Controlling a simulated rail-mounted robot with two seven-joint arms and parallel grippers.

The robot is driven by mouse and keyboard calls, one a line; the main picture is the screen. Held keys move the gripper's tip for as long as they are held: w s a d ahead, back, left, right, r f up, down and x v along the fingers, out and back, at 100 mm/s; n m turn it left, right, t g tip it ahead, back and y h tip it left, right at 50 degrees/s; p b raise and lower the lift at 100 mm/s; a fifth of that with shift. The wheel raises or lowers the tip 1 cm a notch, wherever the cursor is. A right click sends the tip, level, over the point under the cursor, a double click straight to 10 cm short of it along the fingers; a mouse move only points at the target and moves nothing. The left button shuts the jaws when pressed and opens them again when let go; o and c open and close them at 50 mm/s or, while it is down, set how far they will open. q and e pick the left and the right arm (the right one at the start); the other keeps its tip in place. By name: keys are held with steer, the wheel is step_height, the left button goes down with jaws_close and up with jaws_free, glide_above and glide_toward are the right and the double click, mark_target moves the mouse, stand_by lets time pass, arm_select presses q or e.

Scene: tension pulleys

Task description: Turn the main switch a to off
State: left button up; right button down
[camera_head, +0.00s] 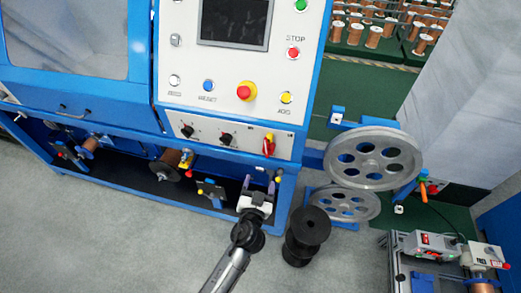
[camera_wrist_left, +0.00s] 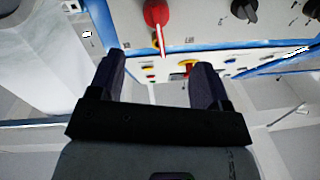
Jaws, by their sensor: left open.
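The main switch (camera_head: 268,145) is a red rotary handle on a yellow backing, at the lower right of the white control panel (camera_head: 222,118). In the left wrist view a red knob (camera_wrist_left: 157,14) with a pale-edged pointer hanging down shows at the top, seemingly this switch. My left gripper (camera_head: 260,188) is below the panel in the head view, under the switch and apart from it. Its two dark fingers are spread with nothing between them, as the left wrist view (camera_wrist_left: 157,66) also shows. My right gripper is not seen.
Two black knobs (camera_head: 225,139) sit left of the switch. A red emergency button (camera_head: 246,91) and a yellow button (camera_head: 286,98) are above. Grey pulleys (camera_head: 373,158) stand to the right. A black spool (camera_head: 305,236) stands beside my left arm.

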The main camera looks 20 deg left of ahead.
mark_target(267, 155)
arm_select(q)
steer(key=shift+n, duration=0.6)
steer(key=x, duration=1.2)
steer(key=shift+w+d+r, duration=0.2)
steer(key=shift+w+d, duration=0.05)
steer(key=shift+w+a+b, duration=0.15)
steer(key=shift+w+b, duration=0.15)
steer(key=shift+w, duration=0.4)
steer(key=c, duration=1.3)
